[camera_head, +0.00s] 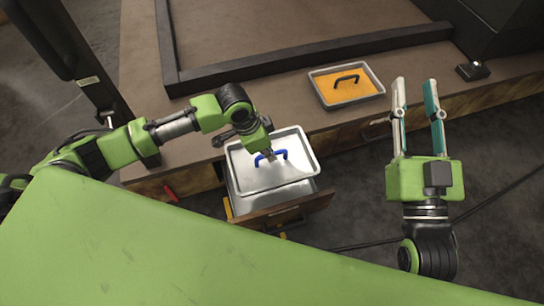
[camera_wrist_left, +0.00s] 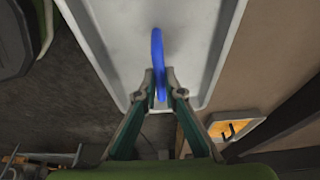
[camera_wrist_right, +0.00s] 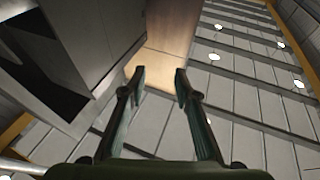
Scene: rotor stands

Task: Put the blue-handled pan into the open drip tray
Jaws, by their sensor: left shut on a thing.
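The blue-handled pan (camera_head: 245,180) is a shallow light grey pan with a blue bar handle (camera_head: 284,154). My left gripper (camera_head: 268,156) is shut on that handle, which also shows between its fingers in the left wrist view (camera_wrist_left: 157,48). The pan appears over the open drip tray (camera_head: 290,194), a pale metal drawer pulled out from the bench. The pan hides most of the tray's inside, and I cannot tell whether the two touch. My right gripper (camera_head: 415,90) is open and empty, off to the right.
An orange pan with a black handle (camera_head: 361,91) sits on the brown bench top (camera_head: 220,145) behind. The drawer's wooden front (camera_head: 290,209) stands at the near side. A small black box (camera_head: 472,71) is at the far right. Dark floor lies in front.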

